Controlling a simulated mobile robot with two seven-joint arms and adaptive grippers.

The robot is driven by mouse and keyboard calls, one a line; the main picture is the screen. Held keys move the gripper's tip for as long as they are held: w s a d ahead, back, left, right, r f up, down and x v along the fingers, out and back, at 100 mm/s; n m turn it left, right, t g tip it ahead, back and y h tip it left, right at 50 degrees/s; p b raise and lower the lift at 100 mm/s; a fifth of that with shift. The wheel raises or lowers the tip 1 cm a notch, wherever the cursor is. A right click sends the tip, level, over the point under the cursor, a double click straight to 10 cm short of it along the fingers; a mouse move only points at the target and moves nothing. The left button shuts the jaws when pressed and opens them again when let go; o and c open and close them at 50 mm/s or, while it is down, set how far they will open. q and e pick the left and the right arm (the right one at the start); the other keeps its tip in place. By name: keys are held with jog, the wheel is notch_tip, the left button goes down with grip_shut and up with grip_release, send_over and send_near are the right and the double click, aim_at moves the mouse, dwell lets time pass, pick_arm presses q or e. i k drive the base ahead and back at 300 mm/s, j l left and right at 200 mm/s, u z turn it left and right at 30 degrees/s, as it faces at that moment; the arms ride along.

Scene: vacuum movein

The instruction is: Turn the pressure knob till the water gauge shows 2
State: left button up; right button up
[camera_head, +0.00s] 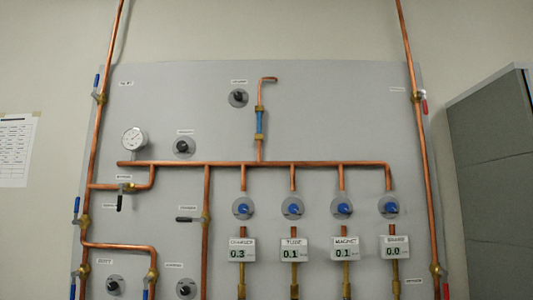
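Another black knob (239,97) is higher up, near the top pipe. Two more black knobs are low on the panel, at the left (114,285) and further right (184,288). I cannot tell from the labels which is the pressure knob. Neither of my grippers is in view.
Several blue knobs, the leftmost here (243,207), sit above white displays: 0.3 (242,250), 0.1 (294,250), 0.1 (344,248), 0.0 (396,247). Copper pipes and valve levers stick out from the grey panel (330,110). A dark grey cabinet (495,180) stands at the right.

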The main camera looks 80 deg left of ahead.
aim_at(182, 145)
jog(key=u, duration=3.15)
